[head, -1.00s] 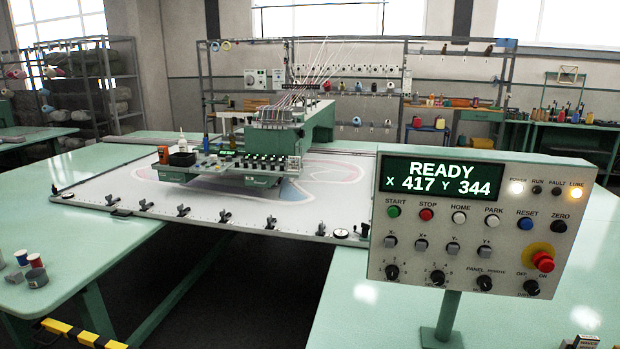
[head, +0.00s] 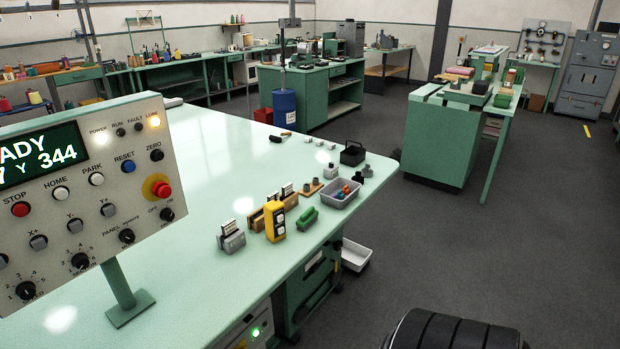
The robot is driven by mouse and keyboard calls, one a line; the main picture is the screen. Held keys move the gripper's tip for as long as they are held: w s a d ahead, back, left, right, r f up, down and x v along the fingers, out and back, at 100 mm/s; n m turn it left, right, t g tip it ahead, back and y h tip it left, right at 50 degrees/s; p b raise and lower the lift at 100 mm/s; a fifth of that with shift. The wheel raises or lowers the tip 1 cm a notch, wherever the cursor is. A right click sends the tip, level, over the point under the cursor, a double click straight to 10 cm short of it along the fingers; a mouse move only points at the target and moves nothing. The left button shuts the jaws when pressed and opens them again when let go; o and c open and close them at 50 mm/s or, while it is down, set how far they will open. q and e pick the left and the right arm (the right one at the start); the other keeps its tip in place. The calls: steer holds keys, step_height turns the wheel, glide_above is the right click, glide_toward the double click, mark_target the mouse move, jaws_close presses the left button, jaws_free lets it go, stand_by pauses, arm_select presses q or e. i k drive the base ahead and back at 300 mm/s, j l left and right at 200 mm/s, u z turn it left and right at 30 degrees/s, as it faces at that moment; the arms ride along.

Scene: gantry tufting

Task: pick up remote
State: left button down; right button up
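A yellow hand-held unit with dark parts on its face, which looks like the remote (head: 274,222), stands upright near the front right edge of the pale green table (head: 200,250). It is between a grey block with upright plates (head: 231,238) on its left and a green-topped item (head: 307,218) on its right. A brown wooden holder (head: 257,221) is close behind it. Neither of my grippers is in view, and nothing is touching the remote.
A control panel (head: 80,190) on a post stands at the left of the table. A grey bin (head: 340,193) with small coloured items sits right of the remote. A white tray (head: 356,255) is below the table edge. Dark floor (head: 480,245) at the right is open.

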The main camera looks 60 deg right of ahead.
mark_target(274, 208)
steer(key=z, duration=1.55)
